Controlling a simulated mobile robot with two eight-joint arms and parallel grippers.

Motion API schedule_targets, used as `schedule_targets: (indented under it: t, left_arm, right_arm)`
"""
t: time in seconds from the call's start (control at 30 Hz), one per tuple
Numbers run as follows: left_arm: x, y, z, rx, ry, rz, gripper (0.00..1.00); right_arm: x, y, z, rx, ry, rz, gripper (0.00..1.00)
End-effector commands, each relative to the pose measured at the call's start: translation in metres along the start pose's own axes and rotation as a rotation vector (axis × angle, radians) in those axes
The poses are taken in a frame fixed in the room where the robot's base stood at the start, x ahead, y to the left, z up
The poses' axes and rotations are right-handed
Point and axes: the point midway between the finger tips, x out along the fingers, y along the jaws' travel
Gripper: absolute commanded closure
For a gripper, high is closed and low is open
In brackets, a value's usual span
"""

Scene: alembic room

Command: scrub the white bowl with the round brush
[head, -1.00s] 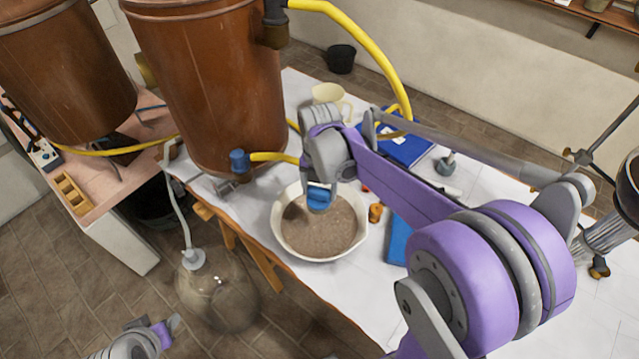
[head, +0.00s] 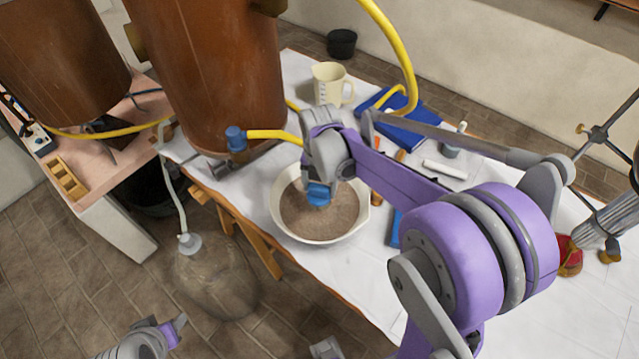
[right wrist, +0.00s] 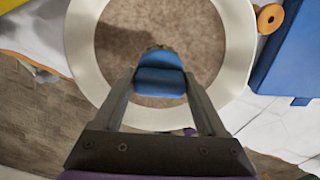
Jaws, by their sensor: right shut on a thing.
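The white bowl (head: 284,226) stands on the white-covered table, with a brown, grainy-looking inside. The round brush (head: 319,194) shows as a blue piece at my right gripper, over the inside of the bowl. My right gripper (right wrist: 160,88) is shut on the blue brush (right wrist: 160,76) in the right wrist view, with the white bowl (right wrist: 84,60) around and below it. The brush's lower end is hidden, so I cannot tell whether it touches the bowl. My left gripper (head: 178,328) shows at the bottom left, away from the table; its jaws are unclear.
A large brown vessel (head: 215,80) with a yellow hose (head: 405,50) stands left of the bowl. A glass flask (head: 215,280) is below the table's left edge. A red object (head: 569,257) lies at right.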

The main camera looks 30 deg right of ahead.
Motion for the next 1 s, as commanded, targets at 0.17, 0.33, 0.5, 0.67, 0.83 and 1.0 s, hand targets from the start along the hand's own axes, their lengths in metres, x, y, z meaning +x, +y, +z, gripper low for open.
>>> schedule_targets:
  t: [0.17,0.33,0.5,0.67,0.83,1.0]
  left_arm:
    - [0.011,0.0,0.01,0.0,-0.007,0.0,0.5]
    - [0.02,0.0,0.017,0.0,-0.012,0.0,0.5]
    - [0.026,0.0,0.022,0.0,-0.015,0.0,0.5]
    - [0.029,0.0,0.024,0.0,-0.016,0.0,0.5]
    - [0.028,0.0,0.023,0.0,-0.016,0.0,0.5]
    - [0.028,0.0,0.023,0.0,-0.016,0.0,0.5]
  right_arm:
    - [0.018,0.0,0.0,0.0,0.001,-0.001,0.9]
    - [0.031,0.0,0.0,0.0,0.001,-0.001,0.9]
    - [0.042,0.0,0.0,0.0,0.001,-0.001,0.9]
    - [0.045,0.0,0.0,0.0,0.001,0.0,0.9]
    - [0.045,0.0,0.0,0.0,0.0,0.0,0.9]
    - [0.045,0.0,0.0,0.0,0.0,0.0,0.9]
